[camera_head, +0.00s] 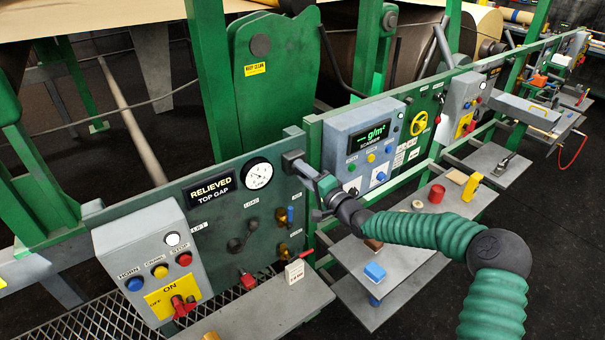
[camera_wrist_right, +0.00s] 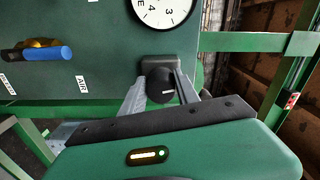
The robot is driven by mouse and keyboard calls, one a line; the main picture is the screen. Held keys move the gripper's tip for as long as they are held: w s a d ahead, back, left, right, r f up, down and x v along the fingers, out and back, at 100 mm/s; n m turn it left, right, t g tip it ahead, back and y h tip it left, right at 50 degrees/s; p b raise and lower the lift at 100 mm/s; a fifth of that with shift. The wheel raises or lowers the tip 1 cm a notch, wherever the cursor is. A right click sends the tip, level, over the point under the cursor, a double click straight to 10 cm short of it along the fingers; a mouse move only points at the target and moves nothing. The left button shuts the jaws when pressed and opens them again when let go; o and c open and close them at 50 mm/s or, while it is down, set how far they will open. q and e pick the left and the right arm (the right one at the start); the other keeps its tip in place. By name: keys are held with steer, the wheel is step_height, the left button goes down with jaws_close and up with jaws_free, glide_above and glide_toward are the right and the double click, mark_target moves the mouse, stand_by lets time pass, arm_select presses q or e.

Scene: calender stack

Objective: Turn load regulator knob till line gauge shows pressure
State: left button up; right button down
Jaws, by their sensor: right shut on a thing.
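A black round regulator knob (camera_wrist_right: 160,90) sits on a square dark mount on the green panel (camera_head: 222,225). My right gripper (camera_wrist_right: 161,82) is shut on this knob, one finger on each side. In the head view my right gripper (camera_head: 297,164) reaches the panel's upper right corner and mostly hides the knob. A round white line gauge (camera_head: 258,175) is just left of it. The gauge shows in part at the top of the wrist view (camera_wrist_right: 163,10); its needle is too small to read surely. A display (camera_head: 211,188) reads "RELIEVED TOP GAP". My left gripper is not in view.
A blue-handled valve (camera_head: 290,216) is below the gripper. A grey switch box (camera_head: 155,262) stands left and a scanner box (camera_head: 363,148) right. Shelves (camera_head: 265,310) jut out below. A blue block (camera_head: 375,272) lies on the shelf under my arm.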

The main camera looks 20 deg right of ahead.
steer(key=shift+d+r+m, duration=0.1)
steer(key=shift+d+m, duration=0.05)
steer(key=shift+m, duration=0.45)
steer(key=shift+d+r+m, duration=0.1)
steer(key=shift+d+m, duration=0.05)
steer(key=shift+m, duration=0.45)
steer(key=shift+f, duration=0.1)
steer(key=c, duration=1.2)
jaws_free()
steer(key=shift+c, duration=0.2)
steer(key=o, duration=0.3)
steer(key=shift+d+f, duration=0.1)
steer(key=shift+d, duration=0.05)
steer(key=shift+o, duration=0.2)
steer(key=shift+d, duration=0.15)
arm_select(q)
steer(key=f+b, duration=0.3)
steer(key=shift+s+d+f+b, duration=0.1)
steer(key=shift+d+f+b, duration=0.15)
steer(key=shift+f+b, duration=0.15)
arm_select(e)
steer(key=v, duration=1.6)
steer(key=shift+s+d, duration=0.2)
steer(key=shift+s, duration=0.15)
